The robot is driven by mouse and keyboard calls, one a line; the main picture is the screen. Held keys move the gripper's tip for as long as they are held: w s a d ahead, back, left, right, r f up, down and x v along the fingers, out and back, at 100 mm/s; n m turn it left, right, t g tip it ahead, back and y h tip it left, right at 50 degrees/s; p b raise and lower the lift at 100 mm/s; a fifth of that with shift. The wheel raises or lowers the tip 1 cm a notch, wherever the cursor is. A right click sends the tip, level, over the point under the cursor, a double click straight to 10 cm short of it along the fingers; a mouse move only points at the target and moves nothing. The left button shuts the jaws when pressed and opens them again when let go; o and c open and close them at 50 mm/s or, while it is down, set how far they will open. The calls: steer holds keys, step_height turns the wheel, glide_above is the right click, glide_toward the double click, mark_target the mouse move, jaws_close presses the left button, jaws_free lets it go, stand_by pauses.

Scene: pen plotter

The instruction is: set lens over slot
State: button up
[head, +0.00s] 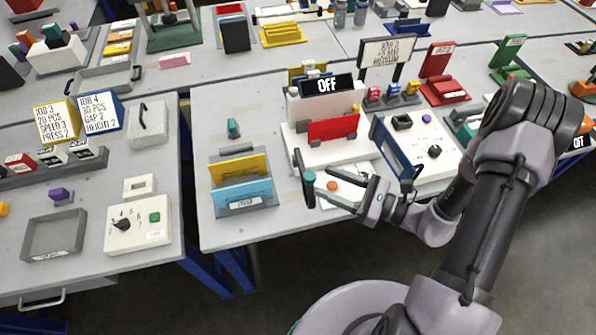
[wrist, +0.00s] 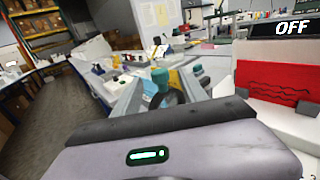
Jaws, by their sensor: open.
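My gripper (head: 318,183) is open and points left, in front of the white machine (head: 352,148) with the "OFF" display and red panel. A dark, upright piece with a teal part (head: 309,186) shows at the fingertips; I cannot tell whether it touches them or whether it is the lens. In the wrist view, a teal-topped piece (wrist: 160,79) shows between the fingers, with something dark and rounded beside it. No lens or slot can be made out with certainty. The red panel (wrist: 284,77) stands to the right in the wrist view.
A rack (head: 264,208) with yellow and light blue panels stands left of the gripper. A small teal piece (head: 233,128) is on the table behind it. A blue-and-white box with a knob (head: 434,151) sits near my arm. Bare table (head: 217,231) lies at the front left.

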steer(key=b+x, duration=0.1)
steer(key=x, duration=0.7)
steer(key=shift+a, duration=0.4)
jaws_close()
stand_by(0.8)
